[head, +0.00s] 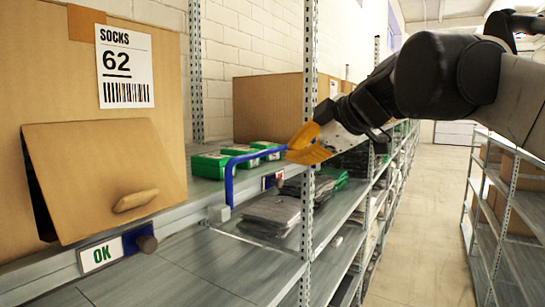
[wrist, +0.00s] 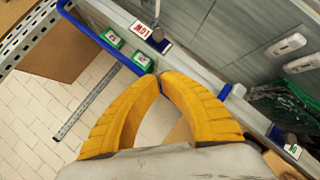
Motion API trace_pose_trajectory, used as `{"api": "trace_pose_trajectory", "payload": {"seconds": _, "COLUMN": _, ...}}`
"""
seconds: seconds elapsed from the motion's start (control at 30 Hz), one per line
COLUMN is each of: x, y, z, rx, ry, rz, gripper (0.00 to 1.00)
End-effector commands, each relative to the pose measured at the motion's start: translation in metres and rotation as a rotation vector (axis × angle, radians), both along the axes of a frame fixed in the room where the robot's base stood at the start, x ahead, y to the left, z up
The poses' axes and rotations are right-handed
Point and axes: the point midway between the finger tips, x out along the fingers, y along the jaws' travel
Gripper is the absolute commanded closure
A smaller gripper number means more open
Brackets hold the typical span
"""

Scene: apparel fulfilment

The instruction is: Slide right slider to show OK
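The right slider's sign (head: 269,182) shows red on white, with a dark knob beside it, on the shelf rail in the head view. The sign also shows in the wrist view (wrist: 141,30), its red lettering too small to read surely, with the grey knob (wrist: 157,36) next to it over a blue patch. My gripper (head: 290,153) is above and right of this slider, apart from it. In the wrist view its yellow fingertips (wrist: 161,76) meet. A blue bar (head: 229,182) runs to the fingertips; I cannot tell if they touch or grip it.
Green boxes (head: 210,166) lie on the shelf behind the blue bar. A perforated upright (head: 309,90) stands close to my gripper. The aisle floor (head: 428,220) is clear.

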Motion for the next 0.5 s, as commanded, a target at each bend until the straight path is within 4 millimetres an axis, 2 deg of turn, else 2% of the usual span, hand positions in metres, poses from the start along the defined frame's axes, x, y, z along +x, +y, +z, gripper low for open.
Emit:
{"api": "trace_pose_trajectory", "payload": {"seconds": 0.37, "x": 0.058, "y": 0.038, "z": -0.036, "rx": 0.000, "ry": 0.000, "rz": 0.002, "gripper": 1.00}}
{"api": "trace_pose_trajectory", "payload": {"seconds": 0.5, "x": 0.074, "y": 0.032, "z": -0.052, "rx": 0.001, "ry": 0.000, "rz": -0.002, "gripper": 1.00}}
